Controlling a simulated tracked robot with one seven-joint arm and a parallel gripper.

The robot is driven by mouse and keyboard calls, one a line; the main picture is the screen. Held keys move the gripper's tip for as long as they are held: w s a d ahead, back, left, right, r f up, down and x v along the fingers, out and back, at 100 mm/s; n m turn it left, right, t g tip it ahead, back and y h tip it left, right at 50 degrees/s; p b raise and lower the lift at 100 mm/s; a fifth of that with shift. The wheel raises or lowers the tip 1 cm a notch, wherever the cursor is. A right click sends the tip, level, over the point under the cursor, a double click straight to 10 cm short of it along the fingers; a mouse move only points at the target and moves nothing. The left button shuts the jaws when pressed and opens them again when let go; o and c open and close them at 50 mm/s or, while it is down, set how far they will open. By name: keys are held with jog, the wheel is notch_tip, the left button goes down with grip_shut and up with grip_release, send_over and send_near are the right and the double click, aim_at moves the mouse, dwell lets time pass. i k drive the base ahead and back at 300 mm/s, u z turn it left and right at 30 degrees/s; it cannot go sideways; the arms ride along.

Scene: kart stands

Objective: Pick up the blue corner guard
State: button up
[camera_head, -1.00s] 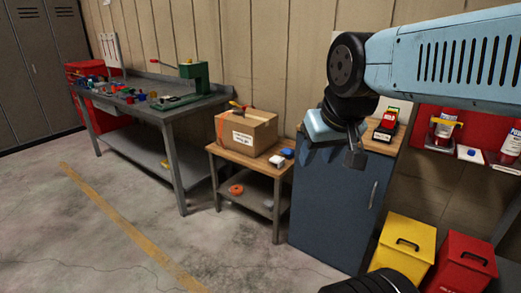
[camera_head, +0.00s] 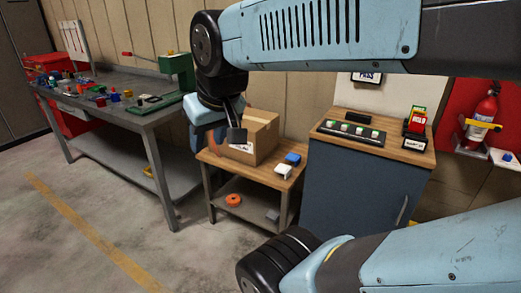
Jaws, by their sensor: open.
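A small blue piece (camera_head: 293,158), which looks like the blue corner guard, lies on the top of the low wooden table (camera_head: 262,180), near its right back edge. A similar white piece (camera_head: 283,171) lies just in front of it. My gripper (camera_head: 236,134) hangs in front of the cardboard box, left of the blue piece and apart from it. The gripper is open, with nothing seen between its fingers. It hides part of the box.
The cardboard box (camera_head: 264,134) stands left of the blue piece. An orange ring (camera_head: 233,199) lies on the lower shelf. A blue cabinet (camera_head: 345,190) with a wooden top stands right. The grey workbench (camera_head: 150,118) at left holds several small things.

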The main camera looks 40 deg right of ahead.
aim_at(292, 157)
jog(key=z, duration=0.3)
jog(key=i, duration=0.95)
jog(key=z, duration=1.05)
jog(key=i, duration=0.45)
jog(key=z, duration=0.25)
jog(key=k, duration=0.85)
jog(key=z, duration=0.2)
jog(key=i, duration=0.85)
jog(key=u, duration=0.1)
